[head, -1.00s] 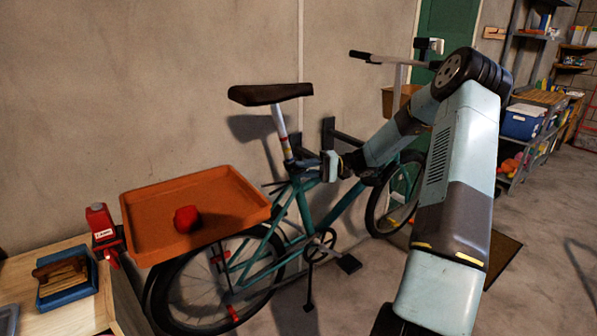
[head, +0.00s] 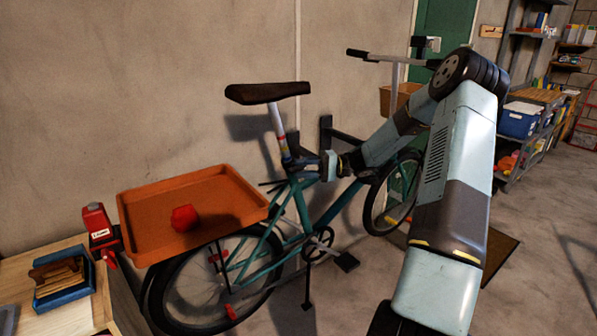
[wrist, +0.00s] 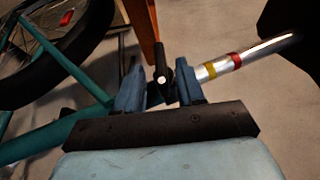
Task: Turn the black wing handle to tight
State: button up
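The black wing handle (wrist: 162,72) stands at the seat clamp of the teal bicycle (wrist: 28,142), in the middle of the wrist view. My gripper (wrist: 158,82) has its two blue fingers on either side of the handle, with narrow gaps showing, so it looks open around it. The silver seat post (wrist: 262,52) with yellow and red bands runs off to the right of the handle. In the head view my gripper (head: 308,164) is at the base of the seat post (head: 277,122). The handle is too small or hidden to make out there.
An orange tray (head: 140,240) with a red object (head: 184,217) in it sits over the rear wheel. The saddle (head: 266,93) is above my gripper. A black wall bracket (head: 326,130) is close behind. A workbench (head: 75,320) stands at the lower left.

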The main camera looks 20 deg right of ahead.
jog(key=s+d, duration=0.1)
jog(key=d, duration=1.2)
jog(key=shift+d+f, duration=0.2)
jog(key=s+a+r+g+h, duration=0.1)
jog(key=s+a+r+h, duration=0.45)
jog(key=s+a, duration=0.2)
jog(key=s+a+r+g+h, duration=0.2)
jog(key=s+a+r+h, duration=0.35)
jog(key=a, duration=0.35)
jog(key=s+r+t+h, duration=0.3)
jog(key=s, duration=0.8)
jog(key=s+a+r+n+t+h, duration=0.1)
jog(key=s+r+t+h, duration=0.3)
jog(key=s, duration=0.8)
jog(key=shift+a+r, duration=0.2)
